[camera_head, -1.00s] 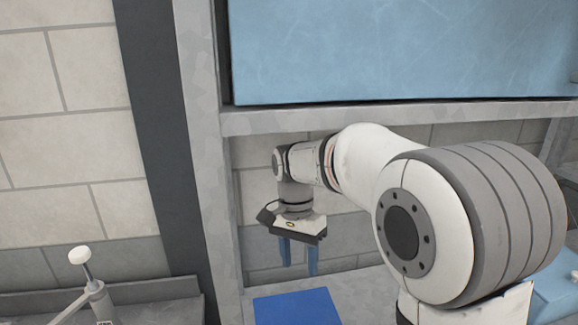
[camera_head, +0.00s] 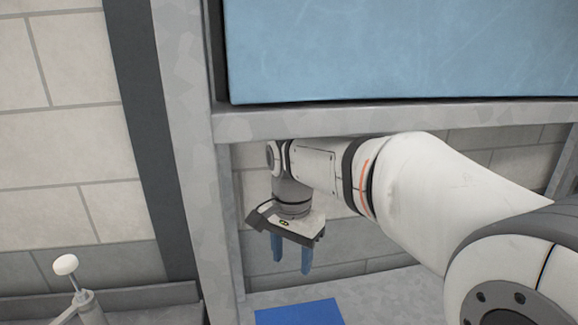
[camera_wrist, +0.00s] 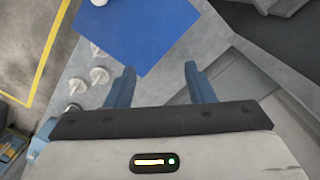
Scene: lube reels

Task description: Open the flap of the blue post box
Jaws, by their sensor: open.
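A bright blue flat surface (camera_head: 300,312), seemingly the top of the blue post box, shows at the bottom edge of the head view, cut off by the frame. In the wrist view the blue surface (camera_wrist: 140,30) lies just beyond my fingertips, at the top. No flap can be made out in either view. My gripper (camera_head: 292,266) points down above and slightly behind the blue surface, under the shelf. Its two blue fingers are apart with nothing between them, as the wrist view (camera_wrist: 158,70) also shows.
A grey shelf beam (camera_head: 400,118) with a large light blue box (camera_head: 400,50) on it hangs right above my arm. A grey upright post (camera_head: 185,150) stands left of my gripper. A white-knobbed lever (camera_head: 66,265) is at lower left. Several pale knobs (camera_wrist: 98,75) show in the wrist view.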

